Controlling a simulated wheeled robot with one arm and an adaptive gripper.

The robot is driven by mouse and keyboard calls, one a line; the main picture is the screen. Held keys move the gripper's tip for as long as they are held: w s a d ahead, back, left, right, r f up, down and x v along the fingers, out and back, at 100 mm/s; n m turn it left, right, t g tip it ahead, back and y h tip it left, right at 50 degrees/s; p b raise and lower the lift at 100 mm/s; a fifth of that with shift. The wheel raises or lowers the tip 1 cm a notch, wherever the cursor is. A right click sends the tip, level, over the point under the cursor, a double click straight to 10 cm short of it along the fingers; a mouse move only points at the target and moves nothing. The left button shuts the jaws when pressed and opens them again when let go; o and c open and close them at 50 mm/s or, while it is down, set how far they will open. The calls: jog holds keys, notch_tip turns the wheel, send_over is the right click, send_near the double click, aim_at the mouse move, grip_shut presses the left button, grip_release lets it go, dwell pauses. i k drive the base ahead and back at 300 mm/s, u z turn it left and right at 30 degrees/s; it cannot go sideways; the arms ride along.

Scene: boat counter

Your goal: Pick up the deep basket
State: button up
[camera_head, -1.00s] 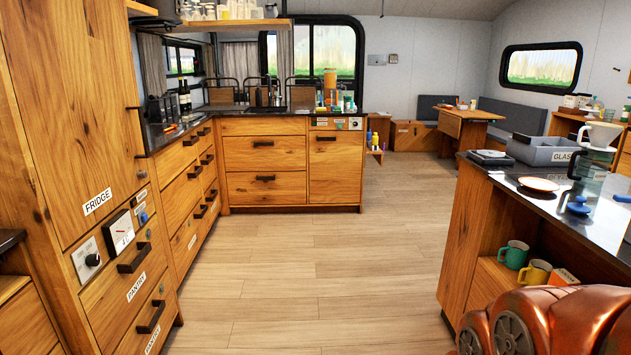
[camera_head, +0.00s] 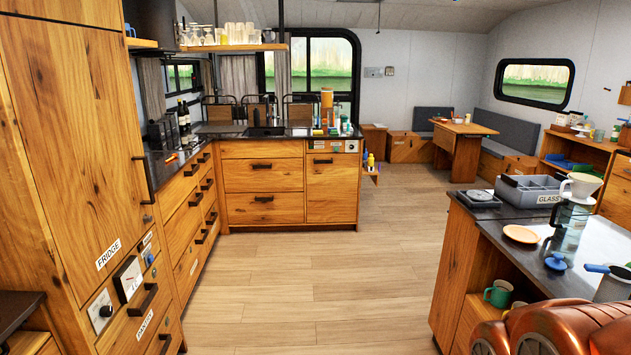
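I cannot pick out a deep basket for certain in the head view. A grey open bin (camera_head: 530,189) with a GLASS label and inner dividers stands on the right-hand counter; I cannot tell whether it is the basket. A grey pot (camera_head: 614,285) with a blue handle sits at the right edge of that counter, partly cut off by the frame. My gripper is not in view. Only a copper-coloured part of my own arm shows at the bottom right corner.
The right-hand counter (camera_head: 492,213) also holds a scale (camera_head: 483,197), an orange plate (camera_head: 520,234) and a glass carafe with a white dripper (camera_head: 580,186). A green mug (camera_head: 498,293) stands on the shelf below. The wooden floor (camera_head: 310,280) between the counters is clear.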

aim_at(615, 283)
jog(key=z, duration=1.45)
jog(key=k, duration=0.55)
jog(key=u, duration=0.55)
jog(key=i, duration=1)
jog(key=u, duration=0.4)
